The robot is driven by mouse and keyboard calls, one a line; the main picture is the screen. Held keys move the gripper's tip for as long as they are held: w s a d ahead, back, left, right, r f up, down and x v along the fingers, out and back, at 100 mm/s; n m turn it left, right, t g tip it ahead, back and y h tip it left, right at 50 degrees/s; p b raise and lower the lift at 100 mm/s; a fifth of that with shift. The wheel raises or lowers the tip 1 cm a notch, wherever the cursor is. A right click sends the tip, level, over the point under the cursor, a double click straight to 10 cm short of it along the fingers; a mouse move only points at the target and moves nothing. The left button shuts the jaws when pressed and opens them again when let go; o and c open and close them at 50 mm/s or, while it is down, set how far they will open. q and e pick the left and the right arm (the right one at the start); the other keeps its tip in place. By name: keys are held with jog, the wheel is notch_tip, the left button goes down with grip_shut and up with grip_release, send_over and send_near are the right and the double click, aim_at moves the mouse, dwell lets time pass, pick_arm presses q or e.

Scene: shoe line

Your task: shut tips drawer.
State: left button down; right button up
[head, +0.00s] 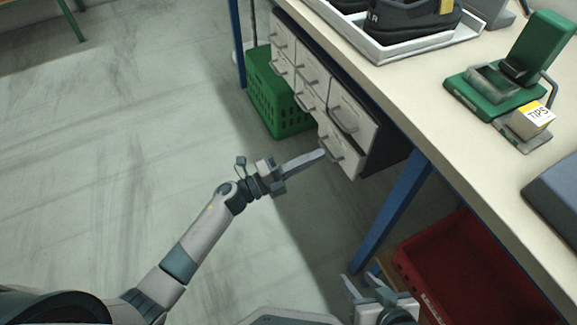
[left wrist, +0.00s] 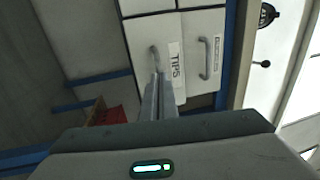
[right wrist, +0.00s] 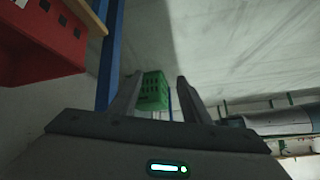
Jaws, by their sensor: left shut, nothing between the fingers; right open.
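The tips drawer (head: 342,152) is the low drawer at the near end of the white drawer unit under the bench. Its white front with the TIPS label (left wrist: 165,55) and a grey bar handle fills the middle of the left wrist view. It seems to stand out slightly from the unit, but how far is unclear. My left gripper (head: 322,154) is shut and empty, with its fingertips (left wrist: 158,78) at the drawer front by the handle; contact cannot be told. My right gripper (head: 361,280) is open and empty, low beside the bench leg.
A green crate (head: 262,100) stands on the floor beyond the unit. A red bin (head: 420,265) sits under the near bench, behind a blue leg (head: 392,212). The left floor is clear.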

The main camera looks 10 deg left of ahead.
pick_arm(q)
jog(key=x, duration=0.2)
jog(key=shift+w+d, duration=0.15)
jog(key=shift+d, duration=0.05)
pick_arm(e)
jog(key=shift+w+a+r+t, duration=0.25)
jog(key=shift+a+r+t, duration=0.05)
jog(key=shift+a+r, duration=0.2)
jog(key=shift+d+f, duration=0.15)
jog(key=shift+d, duration=0.1)
pick_arm(q)
jog(key=shift+a, duration=0.1)
